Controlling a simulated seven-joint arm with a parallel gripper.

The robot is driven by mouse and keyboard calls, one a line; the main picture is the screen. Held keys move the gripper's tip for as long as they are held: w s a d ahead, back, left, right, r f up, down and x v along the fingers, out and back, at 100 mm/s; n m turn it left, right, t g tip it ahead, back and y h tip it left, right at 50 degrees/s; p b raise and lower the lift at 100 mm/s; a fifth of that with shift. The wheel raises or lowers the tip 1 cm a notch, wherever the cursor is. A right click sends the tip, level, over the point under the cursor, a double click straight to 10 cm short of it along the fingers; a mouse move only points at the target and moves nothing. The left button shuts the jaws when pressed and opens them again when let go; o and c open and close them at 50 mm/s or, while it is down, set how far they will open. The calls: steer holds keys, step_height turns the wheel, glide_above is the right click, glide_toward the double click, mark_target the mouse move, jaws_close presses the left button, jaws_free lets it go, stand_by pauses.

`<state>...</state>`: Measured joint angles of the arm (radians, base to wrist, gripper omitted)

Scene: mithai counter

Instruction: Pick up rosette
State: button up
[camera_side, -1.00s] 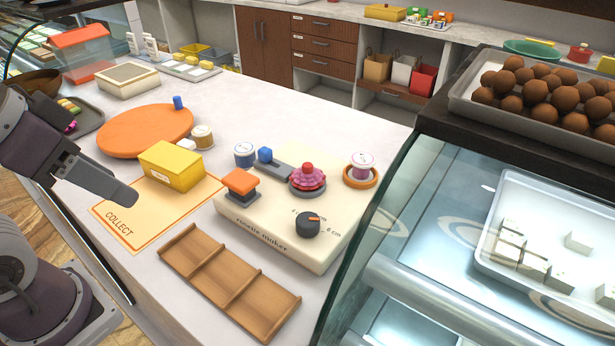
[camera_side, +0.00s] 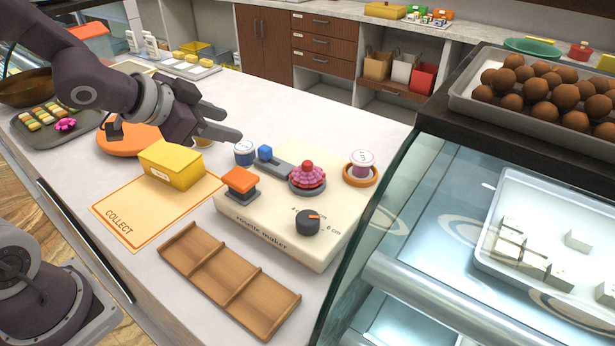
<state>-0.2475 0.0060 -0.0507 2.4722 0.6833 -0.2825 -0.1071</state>
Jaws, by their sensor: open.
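A pink rosette (camera_side: 307,174) with a red top sits on a round grey plate of the cream rosette maker (camera_side: 273,247). My gripper (camera_side: 230,125) is open and empty above the counter, to the left of and higher than the rosette, with its fingers pointing right. It is apart from the rosette. A smaller magenta rosette (camera_side: 66,125) lies on the dark tray (camera_side: 40,143) at the far left. My gripper partly hides the orange disc (camera_side: 117,142) and a small spool behind the yellow box.
The yellow box (camera_side: 171,165) stands on the COLLECT mat (camera_side: 125,220). The maker carries an orange press (camera_side: 240,181), a blue-knobbed lever (camera_side: 266,153) and a dark dial (camera_side: 307,222). A wooden tray (camera_side: 229,281) lies in front; a glass case (camera_side: 350,215) borders the right.

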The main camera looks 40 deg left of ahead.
mark_target(300, 177)
steer(key=d+f+h, duration=0.1)
steer(key=w+d+f+m+h, duration=0.1)
steer(key=w+d+f+h, duration=0.1)
steer(key=shift+d+f+m, duration=0.2)
steer(key=shift+m, duration=0.2)
steer(key=d+h, duration=0.1)
steer(key=d+m+h, duration=0.1)
steer(key=d+h, duration=0.1)
steer(key=s+d+f+h, duration=0.1)
steer(key=d+h, duration=0.1)
steer(key=shift+d, duration=0.1)
steer(key=shift+h, duration=0.3)
steer(key=x, duration=0.7)
steer(key=shift+r, duration=0.1)
jaws_close()
